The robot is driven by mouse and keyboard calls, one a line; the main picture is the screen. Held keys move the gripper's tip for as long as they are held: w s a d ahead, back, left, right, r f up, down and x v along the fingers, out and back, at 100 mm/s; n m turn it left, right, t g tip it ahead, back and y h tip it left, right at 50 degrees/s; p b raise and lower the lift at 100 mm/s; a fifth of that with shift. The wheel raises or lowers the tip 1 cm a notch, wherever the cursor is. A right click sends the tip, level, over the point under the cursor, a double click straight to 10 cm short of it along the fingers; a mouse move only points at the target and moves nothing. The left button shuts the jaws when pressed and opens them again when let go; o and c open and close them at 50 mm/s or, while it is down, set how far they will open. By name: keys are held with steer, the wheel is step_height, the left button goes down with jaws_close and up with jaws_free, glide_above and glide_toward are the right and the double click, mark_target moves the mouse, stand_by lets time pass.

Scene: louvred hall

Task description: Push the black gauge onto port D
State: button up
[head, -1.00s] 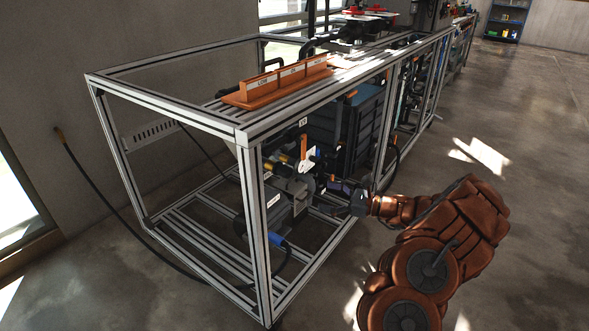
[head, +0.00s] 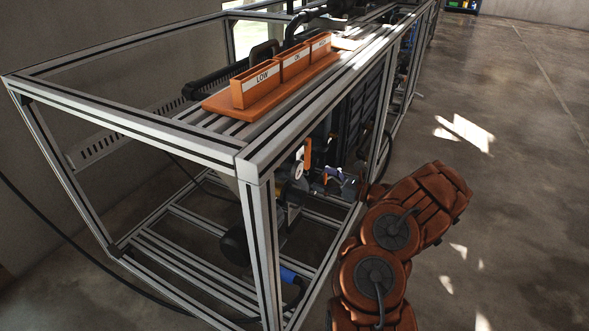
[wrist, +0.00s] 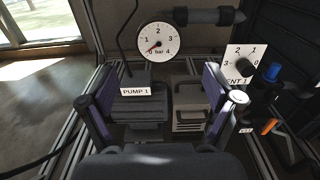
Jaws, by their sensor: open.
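A round gauge (wrist: 157,43) with a black rim and a white face marked 0 to 4 bar is at the top centre of the wrist view. Its red needle sits near 0. A white dial (head: 298,171) shows in the head view; I cannot tell if it is the same gauge. My gripper (wrist: 158,88) is open and empty, its two purple-padded fingers wide apart below the gauge. In the head view my gripper (head: 340,184) reaches through the near side of the metal frame, partly hidden. I cannot make out a label for port D.
A PUMP 1 label (wrist: 136,91) is on grey equipment between the fingers. A vent knob (wrist: 243,68) stands to the right. The aluminium frame (head: 262,250) has posts close to my arm. An orange LOW-marked holder (head: 255,91) sits on top. The floor at right is clear.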

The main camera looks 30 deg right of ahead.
mark_target(299, 171)
steer(key=b+x, duration=0.2)
steer(key=x, duration=0.3)
steer(key=shift+w+a, duration=0.3)
steer(key=shift+b+x, duration=0.3)
steer(key=shift+x, duration=1.25)
steer(key=shift+c, duration=0.2)
jaws_close()
steer(key=p+v, duration=0.3)
steer(key=v, duration=0.4)
steer(key=shift+p, duration=0.3)
